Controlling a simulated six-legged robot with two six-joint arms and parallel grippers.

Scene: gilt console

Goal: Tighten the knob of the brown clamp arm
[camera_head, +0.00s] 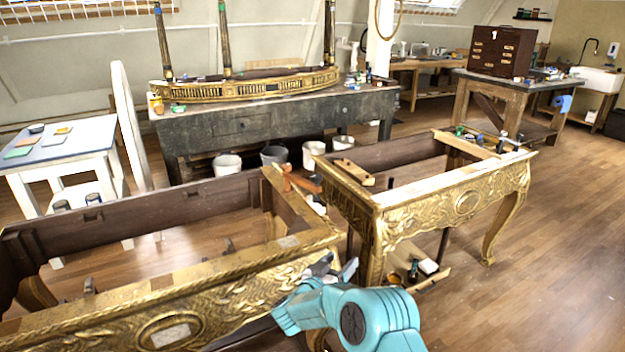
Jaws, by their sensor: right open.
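A reddish-brown piece (301,184), which looks like the brown clamp arm, sits at the inner far-right corner of the near gilt console (215,265). It has an upright part and a bar pointing right; its knob is too small to tell apart. My right gripper (343,267), on a teal arm, is in front of that console's right corner, below the brown piece in the picture and apart from it. Its grey fingers are open, with nothing visible between them. My left gripper is not in view.
A second gilt console (440,205) stands just right of the first, with a silver and black clamp (507,141) on its far corner. A dark workbench (235,132) stands behind, with white buckets (228,164) beneath. The wooden floor (555,250) at right is clear.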

